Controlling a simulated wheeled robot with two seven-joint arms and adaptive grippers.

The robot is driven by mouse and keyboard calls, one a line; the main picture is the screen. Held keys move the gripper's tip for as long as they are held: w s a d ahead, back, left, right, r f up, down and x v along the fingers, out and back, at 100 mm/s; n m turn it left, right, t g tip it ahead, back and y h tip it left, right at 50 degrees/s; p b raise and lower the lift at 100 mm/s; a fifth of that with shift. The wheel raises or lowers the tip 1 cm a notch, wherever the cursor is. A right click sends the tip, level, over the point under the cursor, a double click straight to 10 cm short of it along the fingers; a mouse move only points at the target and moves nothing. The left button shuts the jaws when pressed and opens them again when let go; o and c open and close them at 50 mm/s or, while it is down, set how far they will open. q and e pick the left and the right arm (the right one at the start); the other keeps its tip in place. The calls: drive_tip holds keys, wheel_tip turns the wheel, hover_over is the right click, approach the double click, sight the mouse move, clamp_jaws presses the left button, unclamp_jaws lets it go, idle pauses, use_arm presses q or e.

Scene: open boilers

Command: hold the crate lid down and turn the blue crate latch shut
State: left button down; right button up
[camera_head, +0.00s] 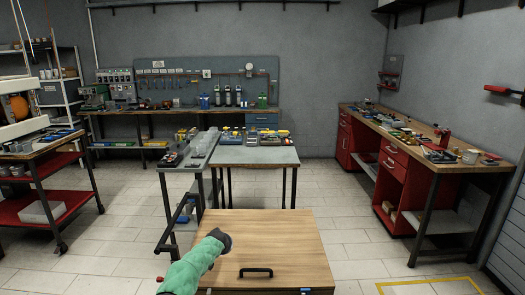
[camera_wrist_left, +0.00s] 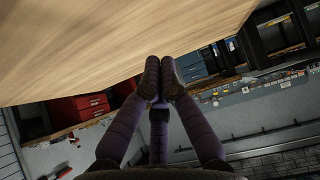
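The wooden crate lid (camera_head: 275,240) lies at the bottom centre of the head view, looking flat, with a black handle (camera_head: 256,272) near its front edge. A small blue latch (camera_head: 306,291) shows at the lid's front edge, right of the handle, mostly cut off by the frame. My left gripper (camera_head: 222,239), on a green arm, is over the lid's left part. In the left wrist view its dark fingers (camera_wrist_left: 160,72) are together and empty beside the wood lid (camera_wrist_left: 90,45). I cannot tell whether they touch it. My right gripper is in neither view.
A small red part (camera_head: 160,280) sits at the crate's front left. A grey table (camera_head: 254,156) with trays stands beyond the crate. A red workbench (camera_head: 400,180) stands to the right and a red cart (camera_head: 50,205) to the left. The tiled floor between is clear.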

use_arm(q)
drive_tip(key=shift+r+p, duration=0.7)
drive_tip(key=shift+r, duration=0.8)
drive_tip(key=shift+f, duration=0.1)
